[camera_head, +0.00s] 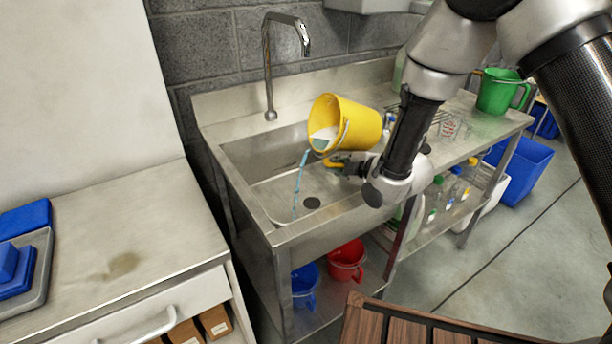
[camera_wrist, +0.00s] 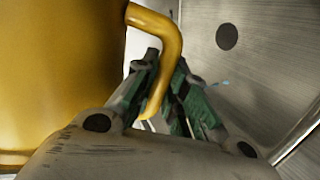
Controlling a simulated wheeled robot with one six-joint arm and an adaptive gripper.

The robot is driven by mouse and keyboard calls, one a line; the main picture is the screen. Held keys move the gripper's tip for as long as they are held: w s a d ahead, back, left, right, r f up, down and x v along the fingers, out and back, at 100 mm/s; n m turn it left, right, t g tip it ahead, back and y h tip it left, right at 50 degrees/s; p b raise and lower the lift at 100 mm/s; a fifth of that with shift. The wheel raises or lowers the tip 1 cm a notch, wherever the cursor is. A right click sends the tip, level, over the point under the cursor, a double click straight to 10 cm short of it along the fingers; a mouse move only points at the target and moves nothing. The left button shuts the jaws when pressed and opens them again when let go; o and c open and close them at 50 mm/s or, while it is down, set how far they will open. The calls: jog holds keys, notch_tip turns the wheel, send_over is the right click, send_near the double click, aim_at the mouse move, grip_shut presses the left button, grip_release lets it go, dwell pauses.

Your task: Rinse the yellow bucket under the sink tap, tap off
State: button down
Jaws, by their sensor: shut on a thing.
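The yellow bucket (camera_head: 350,122) is held above the sink basin, tipped on its side with its mouth to the left. Water (camera_head: 301,180) pours from its rim into the basin, and some liquid shows inside. My gripper (camera_head: 342,166) is shut on the bucket's yellow handle; in the wrist view the fingers (camera_wrist: 165,95) close around the handle (camera_wrist: 160,50) beside the bucket wall (camera_wrist: 60,75). The steel sink (camera_head: 262,150) has a dark drain. The tap (camera_head: 268,70) arches up behind the basin; no water shows at its spout.
A green jug (camera_head: 499,92) stands on the drainboard at right, near a wire rack (camera_head: 448,125). A blue bucket (camera_head: 305,284) and a red bucket (camera_head: 346,262) sit on the shelf below. A steel counter (camera_head: 110,240) with blue pads stands at left; a wooden slatted surface (camera_head: 400,325) is in front.

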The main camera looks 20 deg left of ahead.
jog(key=shift+w, duration=0.1)
dwell(0.3)
jog(key=shift+s+a+f+n+t+h+p, duration=0.25)
jog(key=shift+f+n+t+h+p, duration=0.15)
jog(key=shift+n, duration=0.3)
dwell(0.7)
jog(key=shift+w+d+f+n, duration=0.1)
jog(key=shift+d+f+n, duration=0.1)
jog(key=shift+n, duration=0.1)
dwell(0.7)
